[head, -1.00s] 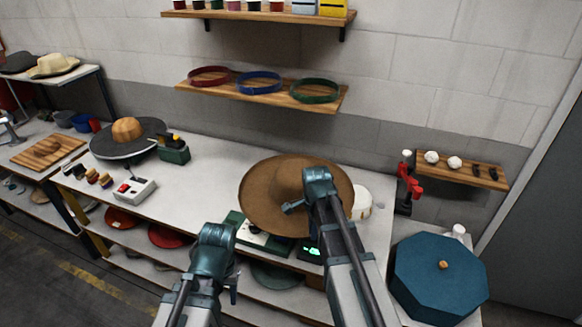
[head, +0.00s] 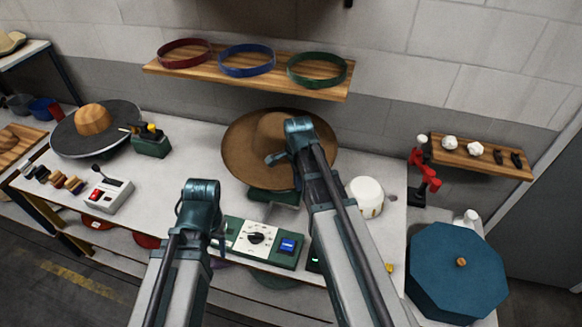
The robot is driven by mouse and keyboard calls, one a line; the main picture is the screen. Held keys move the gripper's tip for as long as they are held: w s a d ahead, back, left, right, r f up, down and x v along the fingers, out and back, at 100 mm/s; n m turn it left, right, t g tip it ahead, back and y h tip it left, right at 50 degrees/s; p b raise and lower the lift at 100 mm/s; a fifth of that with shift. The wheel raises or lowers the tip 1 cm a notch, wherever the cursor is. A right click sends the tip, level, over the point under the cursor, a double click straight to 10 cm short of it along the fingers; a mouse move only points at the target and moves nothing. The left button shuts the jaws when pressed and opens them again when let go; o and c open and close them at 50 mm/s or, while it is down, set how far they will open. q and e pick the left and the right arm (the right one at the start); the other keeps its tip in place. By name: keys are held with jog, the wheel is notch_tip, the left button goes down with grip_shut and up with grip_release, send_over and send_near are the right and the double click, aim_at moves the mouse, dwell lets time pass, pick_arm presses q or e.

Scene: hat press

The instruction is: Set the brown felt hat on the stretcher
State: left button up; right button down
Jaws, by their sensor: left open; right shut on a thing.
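The brown felt hat (head: 247,148) is at the middle back of the table in the head view, brim spread wide. My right gripper (head: 278,158) is shut on the hat, its wrist in front of the crown. Under the brim shows the green stretcher (head: 272,197), behind a green control box (head: 257,238) with a dial and a blue button. The hat hides the stretcher's top, so I cannot tell whether they touch. My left gripper (head: 220,240) is open and empty at the table's front edge, left of the control box.
A white pot (head: 366,196), a red clamp (head: 424,180) and a blue octagonal box (head: 440,290) are right. A shelf with bands (head: 330,90) hangs above.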

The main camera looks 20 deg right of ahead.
jog(key=shift+w, duration=0.2)
jog(key=shift+s, duration=0.2)
jog(key=shift+w+f+b, duration=0.1)
jog(key=shift+f+b, duration=0.35)
jog(key=shift+b, duration=0.05)
notch_tip(320, 180, down, 12)
jog(key=b, duration=1.2)
jog(key=shift+f, duration=0.2)
jog(key=shift+f+b, duration=1.05)
jog(key=shift+b, duration=0.25)
jog(key=c, duration=0.8)
grip_release()
jog(key=shift+c, duration=0.2)
jog(key=shift+r, duration=0.15)
